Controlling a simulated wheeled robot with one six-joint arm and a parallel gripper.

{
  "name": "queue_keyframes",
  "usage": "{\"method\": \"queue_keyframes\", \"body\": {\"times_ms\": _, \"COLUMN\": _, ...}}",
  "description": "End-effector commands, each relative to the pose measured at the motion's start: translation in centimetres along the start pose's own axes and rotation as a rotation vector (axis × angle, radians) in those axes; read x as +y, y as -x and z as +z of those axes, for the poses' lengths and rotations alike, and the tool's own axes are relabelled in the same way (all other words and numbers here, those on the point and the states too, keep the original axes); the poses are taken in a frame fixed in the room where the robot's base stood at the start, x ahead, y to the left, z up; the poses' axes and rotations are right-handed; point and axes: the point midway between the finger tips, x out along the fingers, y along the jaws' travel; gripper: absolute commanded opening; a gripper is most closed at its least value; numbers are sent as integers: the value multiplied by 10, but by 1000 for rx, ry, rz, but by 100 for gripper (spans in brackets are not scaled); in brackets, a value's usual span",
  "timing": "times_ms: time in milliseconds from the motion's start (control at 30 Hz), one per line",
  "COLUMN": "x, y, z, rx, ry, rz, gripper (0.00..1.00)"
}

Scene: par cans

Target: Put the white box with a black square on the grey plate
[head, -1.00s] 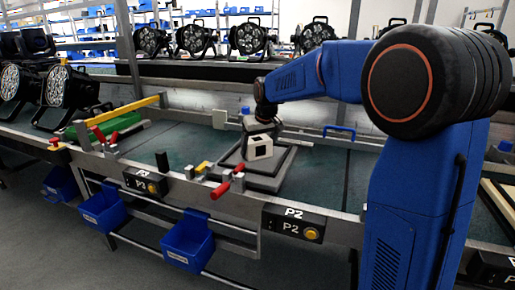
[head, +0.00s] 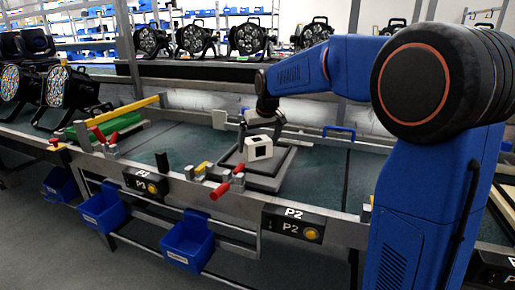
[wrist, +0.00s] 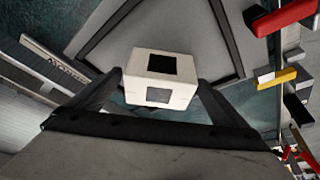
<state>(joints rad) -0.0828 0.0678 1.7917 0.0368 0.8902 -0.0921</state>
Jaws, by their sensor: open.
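The white box with a black square (head: 258,148) stands on the grey plate (head: 268,182) in the head view, with a black square on its top and another mark on its side. In the wrist view the white box (wrist: 150,94) is near the fingertips, with the grey plate (wrist: 205,30) beyond it. My gripper (head: 261,130) is above the box, its fingers spread to either side of it. In the wrist view my gripper (wrist: 158,82) is open, with one finger left and one right of the box. I cannot tell whether either finger touches it.
Red-handled clamps (head: 232,182) stand along the front rail, left of the plate. Bare green bench lies left of the plate.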

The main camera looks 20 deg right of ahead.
Motion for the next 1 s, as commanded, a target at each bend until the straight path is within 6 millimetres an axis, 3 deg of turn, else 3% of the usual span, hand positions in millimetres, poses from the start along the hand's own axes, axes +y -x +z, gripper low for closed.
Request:
{"method": "queue_keyframes", "body": {"times_ms": 200, "x": 0, "y": 44, "z": -1, "rx": 3, "ry": 0, "rz": 0, "gripper": 97}}
{"method": "queue_keyframes", "body": {"times_ms": 400, "x": 0, "y": 75, "z": 0, "rx": 1, "ry": 0, "rz": 0, "gripper": 97}}
{"method": "queue_keyframes", "body": {"times_ms": 767, "x": 0, "y": 94, "z": 1, "rx": 0, "ry": 0, "rz": 0, "gripper": 97}}
{"method": "queue_keyframes", "body": {"times_ms": 867, "x": 0, "y": 97, "z": 9, "rx": 1, "ry": -3, "rz": 1, "gripper": 97}}
{"method": "queue_keyframes", "body": {"times_ms": 1000, "x": 2, "y": 110, "z": 44, "rx": 3, "ry": -15, "rz": 7, "gripper": 97}}
